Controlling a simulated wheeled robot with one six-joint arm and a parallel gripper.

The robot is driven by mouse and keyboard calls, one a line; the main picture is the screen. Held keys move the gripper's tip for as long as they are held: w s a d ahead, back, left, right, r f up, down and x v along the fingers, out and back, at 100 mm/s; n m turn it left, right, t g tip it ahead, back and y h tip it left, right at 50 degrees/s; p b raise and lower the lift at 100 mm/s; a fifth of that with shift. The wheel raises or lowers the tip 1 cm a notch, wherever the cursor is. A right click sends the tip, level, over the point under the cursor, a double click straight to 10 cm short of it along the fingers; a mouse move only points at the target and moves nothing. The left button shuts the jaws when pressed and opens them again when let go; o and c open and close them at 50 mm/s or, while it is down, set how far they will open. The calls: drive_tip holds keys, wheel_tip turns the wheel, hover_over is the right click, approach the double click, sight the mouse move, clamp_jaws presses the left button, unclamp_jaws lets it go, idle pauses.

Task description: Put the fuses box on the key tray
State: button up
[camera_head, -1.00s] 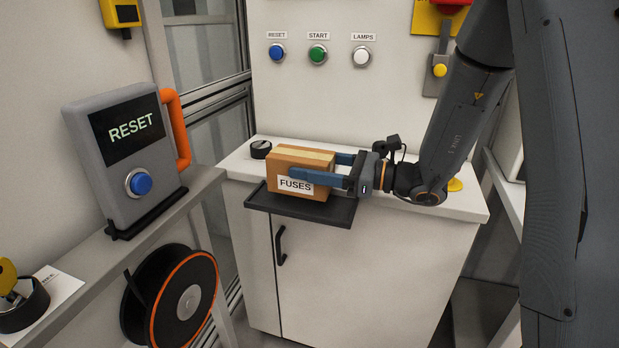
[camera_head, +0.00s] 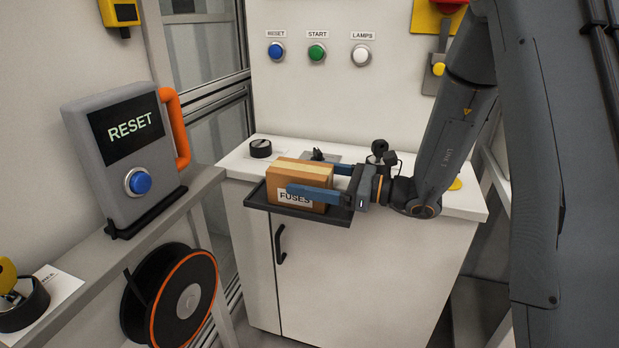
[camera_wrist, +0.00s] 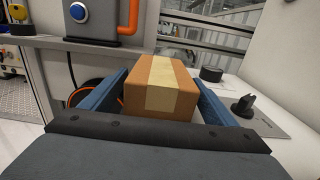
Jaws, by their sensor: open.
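The fuses box (camera_head: 302,172), a brown carton with a tan tape strip and a FUSES label, rests on the dark key tray (camera_head: 256,198) at the front left of the white cabinet top. My gripper (camera_head: 312,182) is open, with its blue fingers on either side of the box. In the wrist view the box (camera_wrist: 160,88) sits between the two fingers (camera_wrist: 158,98), with small gaps visible at both sides. The box hides most of the tray's surface.
A plate with a dark switch (camera_head: 318,155) lies behind the box. A RESET pendant (camera_head: 128,155) with an orange handle stands on the left ledge, above a cable reel (camera_head: 178,298).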

drive_tip(key=shift+r, duration=0.15)
drive_tip(key=b+v, duration=0.2)
drive_tip(key=v, duration=1)
drive_tip(key=shift+s, duration=0.15)
